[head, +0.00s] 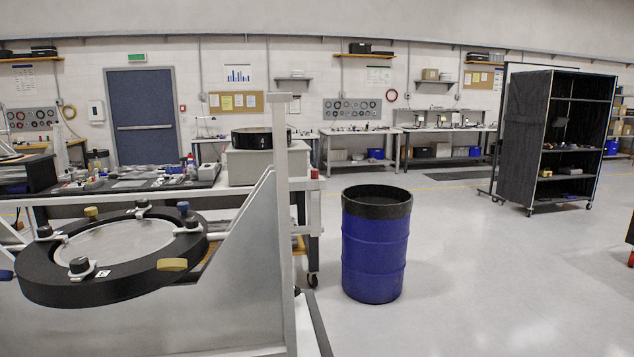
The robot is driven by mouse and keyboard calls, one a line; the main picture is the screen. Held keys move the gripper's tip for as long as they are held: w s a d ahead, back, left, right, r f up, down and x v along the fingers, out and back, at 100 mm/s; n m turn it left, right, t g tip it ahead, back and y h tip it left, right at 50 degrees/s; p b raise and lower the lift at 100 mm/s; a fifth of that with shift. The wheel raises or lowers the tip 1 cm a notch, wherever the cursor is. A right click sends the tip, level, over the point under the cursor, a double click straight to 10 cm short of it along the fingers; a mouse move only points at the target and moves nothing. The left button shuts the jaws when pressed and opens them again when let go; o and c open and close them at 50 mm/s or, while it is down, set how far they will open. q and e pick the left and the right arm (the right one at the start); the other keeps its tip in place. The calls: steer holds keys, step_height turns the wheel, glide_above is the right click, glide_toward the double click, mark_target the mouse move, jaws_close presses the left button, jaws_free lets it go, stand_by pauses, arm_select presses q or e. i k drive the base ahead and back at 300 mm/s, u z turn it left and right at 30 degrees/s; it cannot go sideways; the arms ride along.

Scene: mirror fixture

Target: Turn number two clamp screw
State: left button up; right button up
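The mirror fixture is a thick black ring (70,290) at the left, around a pale round mirror (120,241). Several small clamps with black screw knobs sit around the ring: a front one (79,266), a left one (44,231), a back one (143,204) and a right one (192,221). Small white labels lie by the clamps, too small to read, so I cannot tell which is number two. Yellow knobs (172,264) and blue knobs (183,207) stick out around the ring. Neither of my grippers is in view.
A grey upright panel (245,270) with a post stands right beside the ring. Behind it is a bench (110,187) with small parts. A blue barrel (375,250) stands on the floor at centre right. A black shelf rack (530,140) is farther right.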

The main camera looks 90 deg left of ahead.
mark_target(45, 232)
steer(key=k, duration=1.4)
steer(key=u, duration=2.25)
